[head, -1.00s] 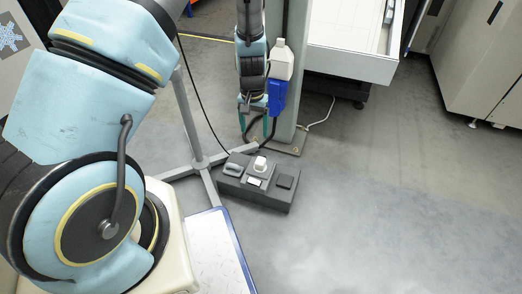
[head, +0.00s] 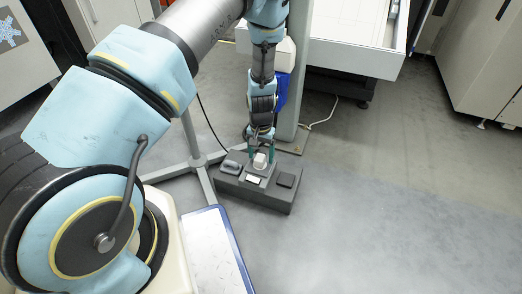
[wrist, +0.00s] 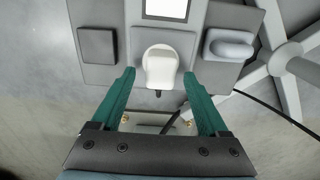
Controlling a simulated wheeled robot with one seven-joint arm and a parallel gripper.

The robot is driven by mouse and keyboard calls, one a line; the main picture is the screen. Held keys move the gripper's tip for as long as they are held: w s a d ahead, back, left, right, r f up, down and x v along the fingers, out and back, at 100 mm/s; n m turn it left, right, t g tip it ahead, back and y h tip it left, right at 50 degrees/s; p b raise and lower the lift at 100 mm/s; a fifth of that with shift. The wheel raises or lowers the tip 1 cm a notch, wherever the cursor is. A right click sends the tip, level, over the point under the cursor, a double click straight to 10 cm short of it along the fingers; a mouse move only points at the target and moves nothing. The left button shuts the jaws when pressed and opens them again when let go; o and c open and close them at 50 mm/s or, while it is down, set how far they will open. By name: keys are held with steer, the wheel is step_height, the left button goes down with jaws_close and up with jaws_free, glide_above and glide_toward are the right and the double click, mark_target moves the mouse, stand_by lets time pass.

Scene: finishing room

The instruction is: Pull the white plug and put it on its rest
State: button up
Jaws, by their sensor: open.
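The white plug (head: 260,160) sits upright on the middle of a dark grey box on the floor. In the wrist view the white plug (wrist: 160,66) lies just beyond my open fingertips, centred between them. My gripper (head: 260,150) is above the plug, and its green fingers show apart and empty in the wrist view (wrist: 160,82). A flat dark square pad (head: 286,180) is on the right of the box in the head view. A grey rounded piece (head: 231,164) is on the left. Which of these is the rest, I cannot tell.
A small white plate (head: 254,179) is on the box front. A grey stand (head: 196,150) with spread legs is left of the box, and a grey post (head: 297,80) stands behind. A blue-edged white tray (head: 215,250) is in front. Floor to the right is clear.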

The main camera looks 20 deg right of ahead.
steer(key=shift+f, duration=0.3)
steer(key=shift+c, duration=0.4)
jaws_close()
steer(key=c, duration=0.6)
jaws_free()
jaws_close()
steer(key=shift+r, duration=0.25)
steer(key=shift+r+p, duration=1.3)
steer(key=shift+r, duration=0.05)
